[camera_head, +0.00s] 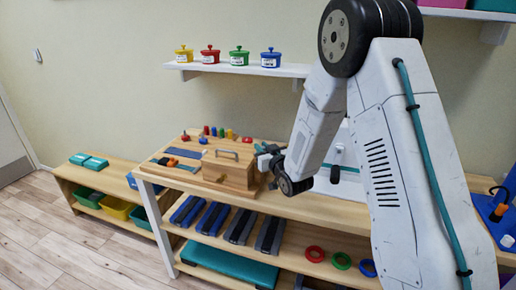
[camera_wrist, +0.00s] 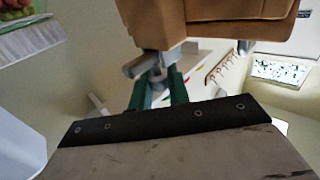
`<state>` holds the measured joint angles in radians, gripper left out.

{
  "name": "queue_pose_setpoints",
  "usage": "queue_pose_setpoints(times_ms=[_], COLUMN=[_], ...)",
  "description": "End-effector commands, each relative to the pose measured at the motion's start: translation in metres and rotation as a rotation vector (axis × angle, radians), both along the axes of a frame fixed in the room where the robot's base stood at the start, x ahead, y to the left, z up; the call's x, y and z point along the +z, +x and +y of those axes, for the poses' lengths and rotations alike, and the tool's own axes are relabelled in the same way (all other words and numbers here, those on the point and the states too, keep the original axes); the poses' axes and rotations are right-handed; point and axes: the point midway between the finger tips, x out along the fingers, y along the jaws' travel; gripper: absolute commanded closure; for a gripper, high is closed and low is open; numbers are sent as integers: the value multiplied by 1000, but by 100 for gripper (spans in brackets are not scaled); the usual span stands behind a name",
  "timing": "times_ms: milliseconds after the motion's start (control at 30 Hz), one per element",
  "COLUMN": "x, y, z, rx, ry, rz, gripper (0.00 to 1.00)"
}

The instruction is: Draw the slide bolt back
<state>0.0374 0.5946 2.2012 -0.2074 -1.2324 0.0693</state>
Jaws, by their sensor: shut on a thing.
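A grey metal slide bolt (camera_wrist: 138,66) sticks out by the box's edge in the wrist view. My gripper (camera_head: 264,156) is at the right side of the box. Its green fingers (camera_wrist: 160,82) are shut on the bolt's grey end. The fingers partly cover the bolt, and I cannot tell how far it is drawn. In the head view the bolt is hidden by my gripper.
The wooden bench (camera_head: 300,205) has coloured pegs (camera_head: 220,132) behind the box and a board with a blue strip (camera_head: 184,153) on its left. Coloured pots (camera_head: 239,56) stand on a wall shelf above. Lower shelves hold dark weights and coloured rings (camera_head: 342,261).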

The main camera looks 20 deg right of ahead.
Motion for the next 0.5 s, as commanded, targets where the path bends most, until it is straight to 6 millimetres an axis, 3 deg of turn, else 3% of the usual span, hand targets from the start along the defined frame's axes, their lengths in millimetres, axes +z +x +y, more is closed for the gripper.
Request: queue_pose_setpoints(times_ms=[100,333,367,400,500], x=[0,-1,-1,-1,-1], y=[-9,-10,-10,-10,-10], z=[-13,-16,-16,-16,-14], rx=[-4,-7,-7,-7,-5], ry=[1,1,1,1,1], rz=[2,3,3,3,2], gripper=[100,100,77,66,63])
